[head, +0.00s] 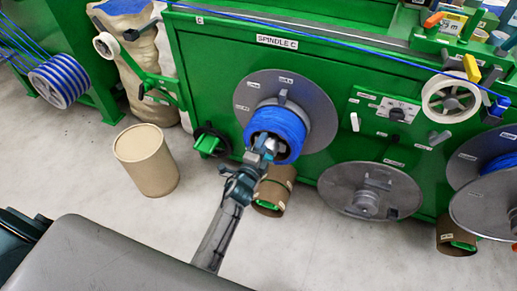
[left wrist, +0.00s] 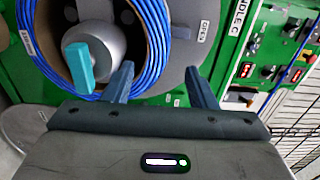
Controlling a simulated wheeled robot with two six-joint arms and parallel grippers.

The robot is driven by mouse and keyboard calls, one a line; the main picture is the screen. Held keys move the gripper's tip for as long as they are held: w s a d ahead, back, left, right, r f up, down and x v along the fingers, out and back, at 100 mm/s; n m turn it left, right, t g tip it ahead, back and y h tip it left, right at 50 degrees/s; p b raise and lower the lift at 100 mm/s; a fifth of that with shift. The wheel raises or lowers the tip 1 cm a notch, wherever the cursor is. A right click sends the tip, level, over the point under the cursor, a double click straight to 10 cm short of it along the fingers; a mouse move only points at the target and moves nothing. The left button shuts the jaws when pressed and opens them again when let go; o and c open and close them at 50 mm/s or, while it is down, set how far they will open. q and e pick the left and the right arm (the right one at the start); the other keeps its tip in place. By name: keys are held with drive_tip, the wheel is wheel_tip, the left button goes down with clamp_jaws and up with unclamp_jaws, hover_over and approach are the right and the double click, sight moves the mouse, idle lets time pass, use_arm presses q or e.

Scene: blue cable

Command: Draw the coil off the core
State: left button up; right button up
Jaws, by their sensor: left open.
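The blue cable coil (head: 275,124) is wound around the core on the spindle, in front of a grey flange disc (head: 315,100) below the "SPINDLE C" label. In the left wrist view the coil (left wrist: 157,30) surrounds a brown core rim and a silver hub (left wrist: 98,45) with a teal lever (left wrist: 78,62). My left gripper (head: 265,147) is at the coil's front, lower left. Its fingers (left wrist: 160,70) are apart, one over the core's opening and one outside the coil, over the disc. I cannot tell whether they touch it. My right gripper is not in view.
A tan drum (head: 146,165) stands on the floor at left. A brown tub (head: 273,192) is below the coil. An empty grey disc (head: 370,190) leans low at right, near another blue coil (head: 500,163). The floor in front is clear.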

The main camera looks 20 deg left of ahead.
sight(271, 126)
use_arm(q)
drive_tip(key=w+b, duration=0.1)
drive_tip(key=w, duration=0.6)
drive_tip(key=shift+w+d+f, duration=0.1)
drive_tip(key=shift+w+f, duration=0.05)
drive_tip(key=shift+w+b, duration=0.5)
drive_tip(key=shift+w, duration=0.5)
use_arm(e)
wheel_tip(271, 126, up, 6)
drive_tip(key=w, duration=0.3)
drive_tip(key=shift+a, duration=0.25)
use_arm(q)
clamp_jaws()
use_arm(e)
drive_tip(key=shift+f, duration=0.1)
use_arm(q)
drive_tip(key=shift+r, duration=0.2)
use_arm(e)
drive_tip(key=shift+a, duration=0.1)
use_arm(q)
drive_tip(key=shift+r+p, duration=0.45)
drive_tip(key=shift+p, duration=0.05)
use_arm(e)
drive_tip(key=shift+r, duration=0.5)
use_arm(q)
drive_tip(key=shift+s+p, duration=0.3)
drive_tip(key=shift+s, duration=0.75)
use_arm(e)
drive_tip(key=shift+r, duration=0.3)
